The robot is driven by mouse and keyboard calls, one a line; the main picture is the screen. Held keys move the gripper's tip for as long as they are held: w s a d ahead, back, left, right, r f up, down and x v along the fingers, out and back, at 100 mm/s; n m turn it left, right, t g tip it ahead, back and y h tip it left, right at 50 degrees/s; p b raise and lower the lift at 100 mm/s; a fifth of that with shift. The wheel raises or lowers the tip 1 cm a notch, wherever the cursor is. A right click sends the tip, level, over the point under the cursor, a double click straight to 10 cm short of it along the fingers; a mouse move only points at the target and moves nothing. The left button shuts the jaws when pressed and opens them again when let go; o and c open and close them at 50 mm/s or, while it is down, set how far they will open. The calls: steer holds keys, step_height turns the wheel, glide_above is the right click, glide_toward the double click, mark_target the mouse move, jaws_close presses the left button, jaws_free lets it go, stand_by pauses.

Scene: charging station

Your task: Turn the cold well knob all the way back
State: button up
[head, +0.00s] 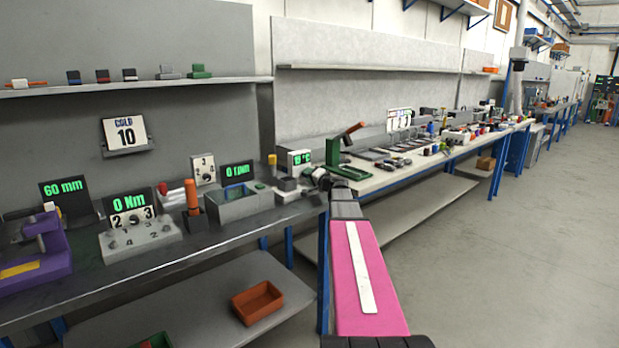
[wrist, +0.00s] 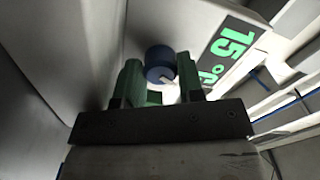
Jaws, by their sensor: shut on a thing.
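The cold well knob (wrist: 160,62) is a small round blue knob with a pale mark, on a light panel in the wrist view. My gripper (wrist: 161,80) has its green fingers on either side of it, shut on it. Beside the knob, the display (wrist: 231,48) reads 15 °C in green digits. In the head view the display (head: 300,157) stands near the right end of the left bench, and my gripper (head: 318,178) is at the unit beside it. The knob is hidden there by my gripper and arm.
A card reading COLD 10 (head: 126,132) is on the wall above the left bench. A grey box (head: 240,206) and an orange-handled tool (head: 193,198) stand left of my gripper. A green press (head: 350,172) is close on the right. The floor at right is clear.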

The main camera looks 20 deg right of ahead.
steer(key=o, duration=0.9)
steer(key=shift+f, duration=0.1)
